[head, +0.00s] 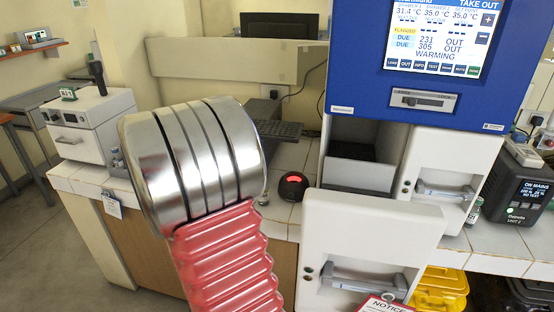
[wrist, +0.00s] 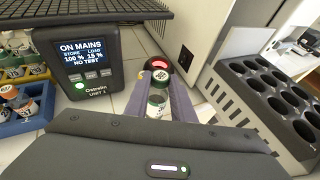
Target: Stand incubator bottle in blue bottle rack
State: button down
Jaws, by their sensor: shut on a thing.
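My gripper (wrist: 160,92) is shut on a small bottle (wrist: 157,104) in the wrist view. The bottle has a white cap with dark print and a green and white label. Its lower part is hidden by my gripper body. A blue rack (wrist: 40,122) stands at the left edge of the wrist view, partly cut off, with a few capped bottles in or at it. The gripper and held bottle are apart from this rack. The head view shows neither the gripper nor the blue rack.
A dark rack with round holes (wrist: 262,98) lies right in the wrist view. A dark round device with a red light (head: 294,186) sits on the tiled bench. The blue-fronted incubator (head: 432,98) has an open compartment.

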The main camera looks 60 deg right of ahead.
jog(key=w+a+f+n+t, duration=0.2)
jog(key=w+a+f+t, duration=0.1)
jog(key=w+a+f, duration=0.6)
jog(key=w+a+f+n+t, duration=0.35)
jog(key=w+a, duration=0.25)
jog(key=a, duration=0.5)
jog(key=a+f+n+t+y, duration=0.1)
jog(key=a+f, duration=0.4)
jog(key=a, duration=0.3)
jog(key=w+a+f+n+t, duration=0.1)
jog(key=a+f+n+t, duration=0.1)
jog(key=a+f, duration=0.3)
jog(key=a+f+n+t+y, duration=0.1)
jog(key=a+f, duration=0.4)
jog(key=a, duration=0.7)
jog(key=shift+w+a+n+t+y, duration=0.3)
jog(key=shift+w+n+t, duration=0.15)
jog(key=shift+t, duration=0.2)
jog(key=shift+s, duration=0.2)
